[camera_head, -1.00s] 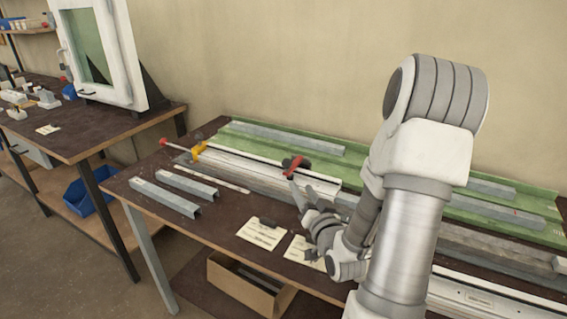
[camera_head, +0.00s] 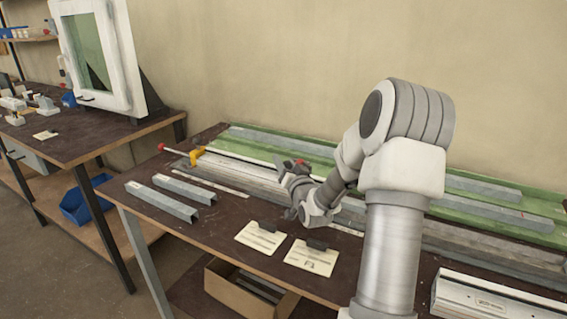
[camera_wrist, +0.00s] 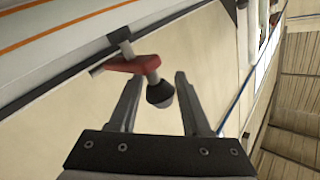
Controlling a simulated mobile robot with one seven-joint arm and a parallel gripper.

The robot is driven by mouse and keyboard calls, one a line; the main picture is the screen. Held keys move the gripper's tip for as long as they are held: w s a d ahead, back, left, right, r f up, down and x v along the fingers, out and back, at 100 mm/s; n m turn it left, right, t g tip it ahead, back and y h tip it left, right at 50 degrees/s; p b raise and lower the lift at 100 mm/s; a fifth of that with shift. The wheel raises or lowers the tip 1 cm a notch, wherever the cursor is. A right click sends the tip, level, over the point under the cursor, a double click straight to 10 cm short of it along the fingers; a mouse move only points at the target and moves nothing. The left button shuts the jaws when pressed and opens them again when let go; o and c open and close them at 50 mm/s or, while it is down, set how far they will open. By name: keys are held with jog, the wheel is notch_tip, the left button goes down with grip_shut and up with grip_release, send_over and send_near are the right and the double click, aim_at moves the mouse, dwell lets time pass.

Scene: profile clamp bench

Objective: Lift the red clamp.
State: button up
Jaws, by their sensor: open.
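The red clamp shows in the wrist view as a red arm (camera_wrist: 134,65) with a grey rod and a black rounded pad. The pad lies between the spread fingers of my gripper (camera_wrist: 158,80), and the red arm is just beyond their tips. No finger clearly touches it. In the head view only a small red part of the clamp (camera_head: 301,162) shows above my gripper (camera_head: 281,168), which covers the rest. My gripper is open, at the long pale profile on the bench.
A yellow clamp (camera_head: 196,156) with a red-ended bar stands at the profile's left end. Two grey channels (camera_head: 162,200) lie in front of it. Two paper cards (camera_head: 311,258) lie near the front edge. A green strip (camera_head: 465,203) with grey bars runs along the back.

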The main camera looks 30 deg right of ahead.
jog(key=shift+w+d, duration=0.15)
jog(key=shift+w, duration=0.55)
jog(key=shift+c, duration=0.3)
grip_shut()
dwell(0.8)
